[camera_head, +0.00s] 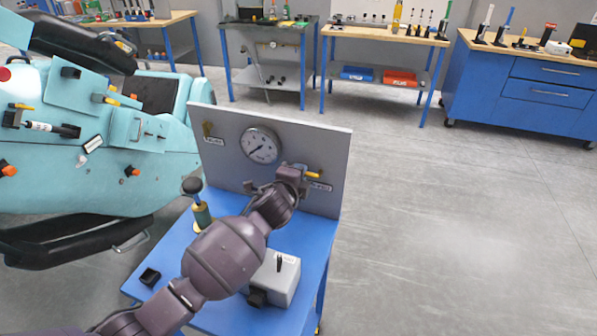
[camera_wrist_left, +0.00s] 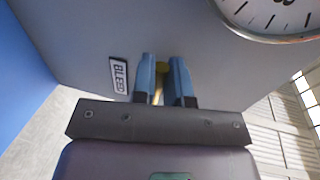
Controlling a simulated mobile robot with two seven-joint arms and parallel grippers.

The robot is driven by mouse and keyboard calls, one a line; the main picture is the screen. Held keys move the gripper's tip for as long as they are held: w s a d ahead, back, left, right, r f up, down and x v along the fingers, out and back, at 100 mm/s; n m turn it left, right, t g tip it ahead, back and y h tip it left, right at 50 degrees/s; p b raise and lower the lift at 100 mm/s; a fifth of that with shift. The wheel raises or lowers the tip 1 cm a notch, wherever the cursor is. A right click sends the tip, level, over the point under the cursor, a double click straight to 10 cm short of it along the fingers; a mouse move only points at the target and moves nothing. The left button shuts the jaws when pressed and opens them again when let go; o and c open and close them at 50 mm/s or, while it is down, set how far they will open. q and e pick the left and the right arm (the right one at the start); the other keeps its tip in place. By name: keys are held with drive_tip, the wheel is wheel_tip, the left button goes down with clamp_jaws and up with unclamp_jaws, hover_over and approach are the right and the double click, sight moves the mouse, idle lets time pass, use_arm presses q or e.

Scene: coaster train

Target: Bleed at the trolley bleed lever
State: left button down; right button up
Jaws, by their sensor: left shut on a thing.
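The trolley (camera_head: 318,255) is a blue bench with a grey upright panel (camera_head: 225,165). A bleed lever (camera_head: 314,174), yellow, sits at the panel's right side. The BLEED label (camera_wrist_left: 119,75) is beside it in the left wrist view. My left gripper (camera_wrist_left: 164,78) has its two blue fingers on either side of the yellow lever (camera_wrist_left: 160,70) and is shut on it, close to the panel. In the head view my left gripper (camera_head: 297,174) partly hides the lever's base. My right gripper is not in view.
A grey box (camera_head: 277,277) and a black-topped green pump handle (camera_head: 199,205) stand on the trolley. A teal coaster car (camera_head: 95,130) is left; floor at right is clear.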

use_arm(q)
drive_tip(key=shift+f, duration=0.1)
idle(0.4)
drive_tip(key=c, duration=1.1)
unclamp_jaws()
drive_tip(key=shift+c, duration=0.2)
drive_tip(key=v, duration=1)
drive_tip(key=shift+s+b, duration=0.35)
drive_tip(key=shift+s, duration=0.05)
drive_tip(key=shift+a, duration=0.15)
